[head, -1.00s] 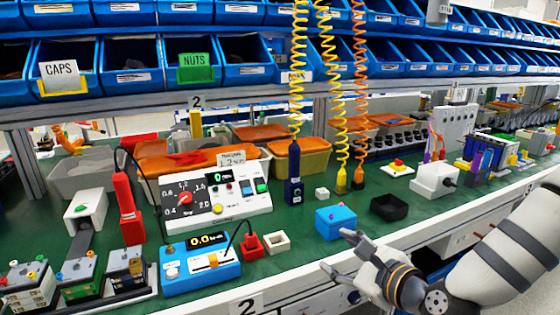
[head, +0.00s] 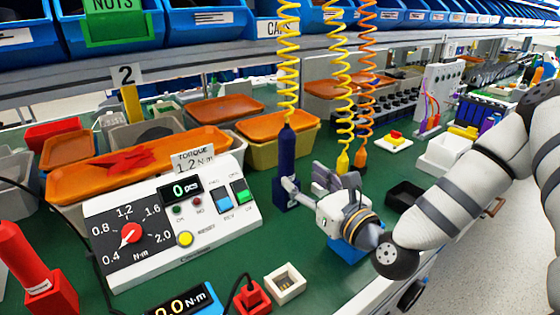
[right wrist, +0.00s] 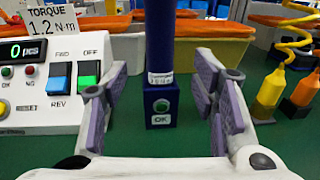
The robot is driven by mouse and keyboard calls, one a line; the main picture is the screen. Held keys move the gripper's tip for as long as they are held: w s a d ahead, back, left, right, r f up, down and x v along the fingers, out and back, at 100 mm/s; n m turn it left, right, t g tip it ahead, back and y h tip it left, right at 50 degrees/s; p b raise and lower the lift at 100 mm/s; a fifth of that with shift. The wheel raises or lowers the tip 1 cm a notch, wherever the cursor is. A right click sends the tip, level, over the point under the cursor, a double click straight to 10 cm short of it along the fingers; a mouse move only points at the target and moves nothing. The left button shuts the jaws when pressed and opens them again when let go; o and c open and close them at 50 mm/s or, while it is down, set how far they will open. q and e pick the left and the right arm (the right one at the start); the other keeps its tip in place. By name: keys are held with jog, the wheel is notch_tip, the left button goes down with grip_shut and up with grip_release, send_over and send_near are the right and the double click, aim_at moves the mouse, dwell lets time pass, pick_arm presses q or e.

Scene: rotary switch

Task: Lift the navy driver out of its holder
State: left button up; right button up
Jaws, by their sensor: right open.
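The navy driver (head: 287,152) stands upright in its navy holder (head: 280,196), with a yellow coiled cord rising from its top. My right gripper (head: 306,184) is open just in front and to the right of it, and one finger overlaps the driver's lower part in the head view. How far the fingers reach around the driver is hard to tell. My left gripper is not in view.
A white torque controller (head: 180,225) stands left of the holder. A blue box (head: 345,250) lies partly hidden under my right gripper. Orange-lidded bins (head: 280,128) stand behind.

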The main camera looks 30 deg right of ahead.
aim_at(291, 164)
jog(key=w, duration=0.7)
jog(key=shift+w+r+b, duration=0.3)
jog(key=shift+w+r, duration=0.05)
jog(key=shift+r, duration=0.15)
grip_shut()
